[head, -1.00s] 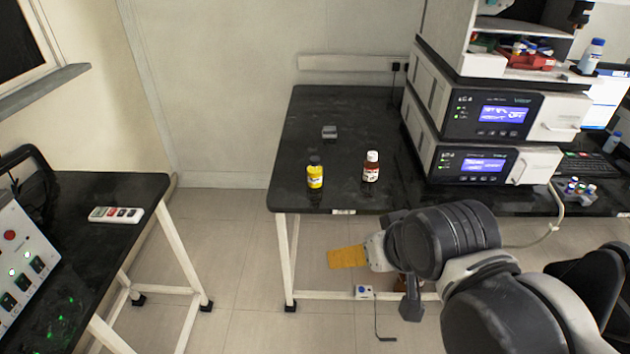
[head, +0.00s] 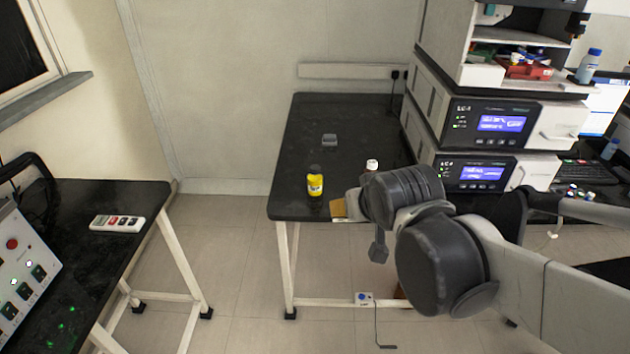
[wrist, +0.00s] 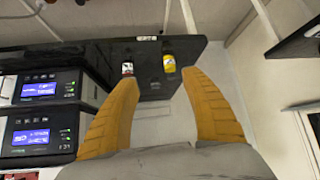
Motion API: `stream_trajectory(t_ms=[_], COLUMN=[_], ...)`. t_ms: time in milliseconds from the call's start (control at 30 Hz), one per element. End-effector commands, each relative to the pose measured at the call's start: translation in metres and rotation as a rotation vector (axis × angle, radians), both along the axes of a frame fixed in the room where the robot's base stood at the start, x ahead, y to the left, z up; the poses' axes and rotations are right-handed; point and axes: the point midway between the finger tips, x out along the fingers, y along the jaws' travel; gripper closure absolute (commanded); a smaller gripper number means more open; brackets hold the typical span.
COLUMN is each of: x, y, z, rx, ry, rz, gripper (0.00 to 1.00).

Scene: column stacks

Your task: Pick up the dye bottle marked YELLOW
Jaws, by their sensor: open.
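The yellow bottle (head: 315,182) with a dark cap stands upright near the front left of the black bench (head: 301,120). It also shows in the wrist view (wrist: 169,63), ahead of and between my fingers. A second bottle with a white cap (head: 372,165) stands to its right, its body mostly hidden behind my arm in the head view. In the wrist view this bottle (wrist: 127,68) is near the tip of the left finger. My gripper (wrist: 165,85) is open and empty, its orange fingers wide apart. In the head view its fingertip (head: 339,209) is at the bench's front edge, just right of the yellow bottle.
A small grey object (head: 329,140) lies farther back on the bench. Stacked instruments (head: 490,124) stand at the right of the bench. A separate black table (head: 120,196) with a remote-like device (head: 117,223) is at the left, across a floor gap.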

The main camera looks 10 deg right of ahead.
Motion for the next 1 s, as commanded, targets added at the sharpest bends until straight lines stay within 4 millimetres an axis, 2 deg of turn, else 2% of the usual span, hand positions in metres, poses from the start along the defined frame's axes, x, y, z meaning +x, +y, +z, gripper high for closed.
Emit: stream_trajectory(t_ms=[33,200,367,500,600,733,933,1000], x=[0.025,0.1,0.162,0.205,0.226,0.24,0.25,0.259], y=[-0.001,-0.003,-0.002,0.002,0.005,0.009,0.012,0.011], z=[0.003,-0.004,-0.025,-0.053,-0.076,-0.1,-0.118,-0.123], rx=[-0.004,-0.013,-0.018,-0.016,-0.014,-0.01,-0.008,-0.008], ry=[-0.03,-0.142,-0.248,-0.339,-0.396,-0.453,-0.489,-0.491], rz=[-0.006,-0.024,-0.031,-0.029,-0.024,-0.016,-0.01,-0.01], gripper=[0.45,0.45,0.45,0.45,0.45,0.45,0.45,0.45])
